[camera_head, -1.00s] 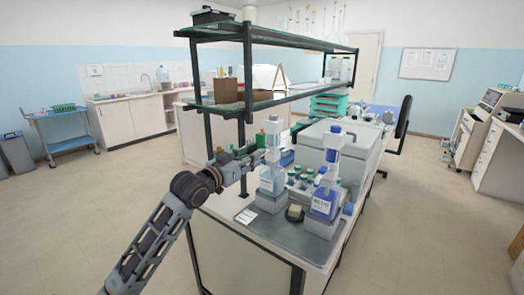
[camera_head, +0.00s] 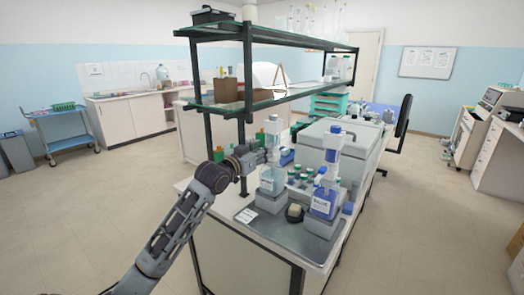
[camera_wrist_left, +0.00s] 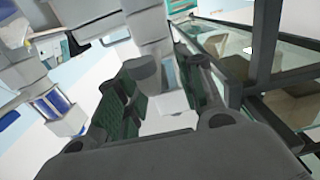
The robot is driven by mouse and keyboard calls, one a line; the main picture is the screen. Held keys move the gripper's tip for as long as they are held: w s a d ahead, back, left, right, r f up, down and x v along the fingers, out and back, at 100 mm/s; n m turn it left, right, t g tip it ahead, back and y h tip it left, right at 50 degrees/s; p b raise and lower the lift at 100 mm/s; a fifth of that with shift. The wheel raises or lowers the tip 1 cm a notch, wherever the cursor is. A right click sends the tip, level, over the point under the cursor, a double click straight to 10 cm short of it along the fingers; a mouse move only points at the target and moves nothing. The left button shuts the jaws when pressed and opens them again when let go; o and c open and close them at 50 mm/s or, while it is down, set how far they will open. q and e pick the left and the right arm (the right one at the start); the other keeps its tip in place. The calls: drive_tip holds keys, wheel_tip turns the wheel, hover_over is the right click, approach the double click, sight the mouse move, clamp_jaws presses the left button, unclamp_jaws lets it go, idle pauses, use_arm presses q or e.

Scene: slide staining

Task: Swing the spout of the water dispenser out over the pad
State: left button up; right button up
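The clear water dispenser bottle (camera_head: 271,181) stands upright on a pale block at the left of the bench's grey tray, with a white pump head (camera_head: 273,141) on top. My left gripper (camera_head: 264,156) is at the pump head's left side, partly hidden behind it. In the left wrist view its two green-lined fingers (camera_wrist_left: 158,92) are apart, with a grey stub (camera_wrist_left: 144,72) below a white column between them. Contact cannot be told. A small dark block with a beige top (camera_head: 295,212) lies on the tray; I cannot tell if it is the pad. My right gripper is not in view.
A similar dispenser with blue liquid (camera_head: 322,202) stands to the right on the tray (camera_head: 278,232). Several green-capped bottles (camera_head: 301,178) stand behind. A glass shelf (camera_head: 280,98) on black posts hangs above. A white card (camera_head: 246,215) lies at front left.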

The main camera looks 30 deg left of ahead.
use_arm(q)
drive_tip(key=shift+w, duration=0.25)
drive_tip(key=shift+c, duration=0.5)
clamp_jaws()
